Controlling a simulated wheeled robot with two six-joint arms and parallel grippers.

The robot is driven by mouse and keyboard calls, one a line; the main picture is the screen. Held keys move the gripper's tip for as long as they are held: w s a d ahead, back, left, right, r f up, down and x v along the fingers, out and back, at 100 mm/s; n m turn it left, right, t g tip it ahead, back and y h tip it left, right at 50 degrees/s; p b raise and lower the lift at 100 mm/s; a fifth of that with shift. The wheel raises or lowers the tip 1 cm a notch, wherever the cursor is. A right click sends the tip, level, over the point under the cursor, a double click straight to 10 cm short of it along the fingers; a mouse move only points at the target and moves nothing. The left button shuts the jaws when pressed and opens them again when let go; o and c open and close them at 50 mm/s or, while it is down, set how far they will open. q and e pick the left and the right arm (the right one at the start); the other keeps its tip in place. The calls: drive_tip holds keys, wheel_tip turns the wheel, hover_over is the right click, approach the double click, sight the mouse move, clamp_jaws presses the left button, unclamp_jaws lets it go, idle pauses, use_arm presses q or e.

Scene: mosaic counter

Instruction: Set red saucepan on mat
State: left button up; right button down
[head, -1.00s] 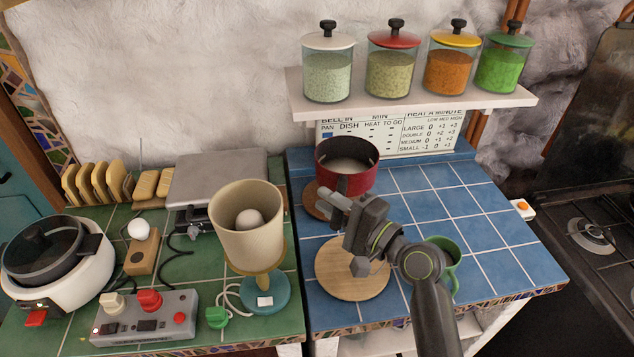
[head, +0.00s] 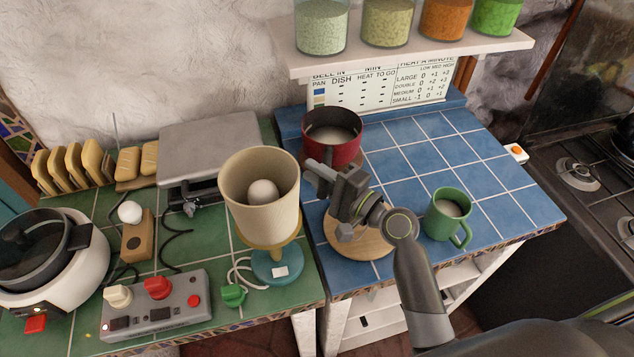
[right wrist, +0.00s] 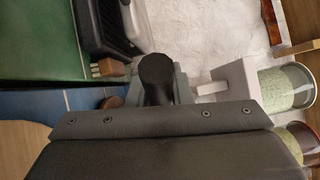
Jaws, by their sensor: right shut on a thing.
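The red saucepan (head: 347,152), with pale contents, is upright at the back left of the blue-tiled counter. A round brown mat (head: 304,159) shows partly at its lower left; I cannot tell if the pan touches it. A larger round wooden board (head: 372,246) lies nearer the front, partly under my right arm in the picture. My right gripper (head: 322,176) is at the pan's near side, shut on its dark handle. In the right wrist view the handle's black end (right wrist: 156,78) shows between the jaws; the pan body is hidden. My left gripper is not in view.
A green mug (head: 447,217) stands right of my right wrist. A beige lamp-like stand (head: 258,205) is close on the left. A shelf with jars (head: 410,50) hangs above the back. The blue tiles right of the pan are clear.

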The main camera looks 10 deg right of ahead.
drive_tip(key=shift+f, duration=1.3)
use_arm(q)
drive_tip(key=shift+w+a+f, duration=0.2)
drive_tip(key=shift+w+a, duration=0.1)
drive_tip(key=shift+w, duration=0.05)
use_arm(e)
drive_tip(key=c, duration=1.3)
unclamp_jaws()
drive_tip(key=shift+s+f, duration=0.1)
drive_tip(key=b+v, duration=0.3)
drive_tip(key=v, duration=0.8)
drive_tip(key=shift+f+b, duration=0.15)
drive_tip(key=shift+b, duration=0.25)
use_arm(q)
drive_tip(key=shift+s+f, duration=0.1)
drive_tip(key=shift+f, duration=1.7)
use_arm(e)
drive_tip(key=shift+s+d, duration=0.3)
drive_tip(key=shift+s, duration=0.1)
